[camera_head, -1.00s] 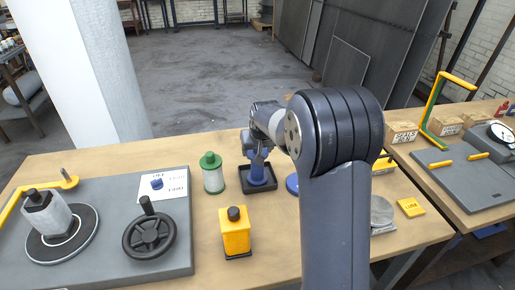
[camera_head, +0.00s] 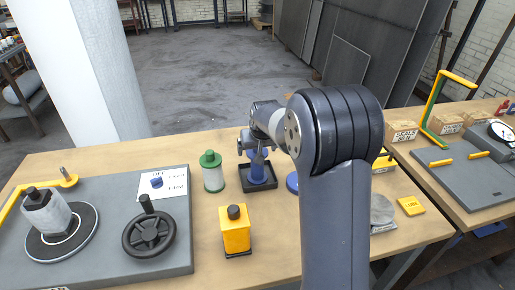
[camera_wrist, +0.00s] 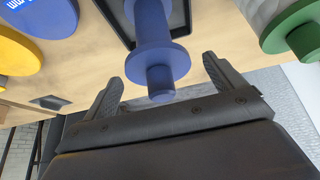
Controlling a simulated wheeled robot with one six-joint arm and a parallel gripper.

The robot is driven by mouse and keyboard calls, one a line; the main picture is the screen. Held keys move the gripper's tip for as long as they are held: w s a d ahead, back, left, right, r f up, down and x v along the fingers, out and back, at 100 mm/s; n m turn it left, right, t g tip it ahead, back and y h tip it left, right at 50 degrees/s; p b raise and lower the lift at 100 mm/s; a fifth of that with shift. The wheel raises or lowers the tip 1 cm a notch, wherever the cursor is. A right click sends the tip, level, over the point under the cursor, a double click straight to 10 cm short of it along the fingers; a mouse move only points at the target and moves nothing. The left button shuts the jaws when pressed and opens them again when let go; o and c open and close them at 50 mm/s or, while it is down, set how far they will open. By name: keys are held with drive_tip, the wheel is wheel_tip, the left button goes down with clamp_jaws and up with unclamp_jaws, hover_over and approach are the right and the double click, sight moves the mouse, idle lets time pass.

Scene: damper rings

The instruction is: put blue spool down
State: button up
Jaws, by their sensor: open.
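The blue spool (camera_head: 257,174) stands upright in a shallow black tray (camera_head: 260,190) on the wooden bench. In the wrist view, the spool (camera_wrist: 160,58) shows its round flange and short end knob, with the tray's dark edge (camera_wrist: 115,22) behind. My gripper (camera_head: 255,147) is open at the top of the spool. Its two fingers in the wrist view (camera_wrist: 163,72) stand on either side of the knob, with a visible gap on each side. The arm hides part of the bench to the right.
A green-capped pale canister (camera_head: 213,174) stands just left of the tray. A yellow block with a black knob (camera_head: 235,232) is in front. A blue disc (camera_head: 292,184) lies to the right, partly behind my arm. A grey panel with a handwheel (camera_head: 149,235) fills the left.

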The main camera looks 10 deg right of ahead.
drive_tip(key=v, duration=1)
drive_tip(key=shift+s+r+b, duration=0.2)
drive_tip(key=shift+r+b, duration=0.1)
drive_tip(key=shift+r, duration=0.1)
drive_tip(key=shift+c, duration=0.4)
clamp_jaws()
idle(0.5)
idle(0.5)
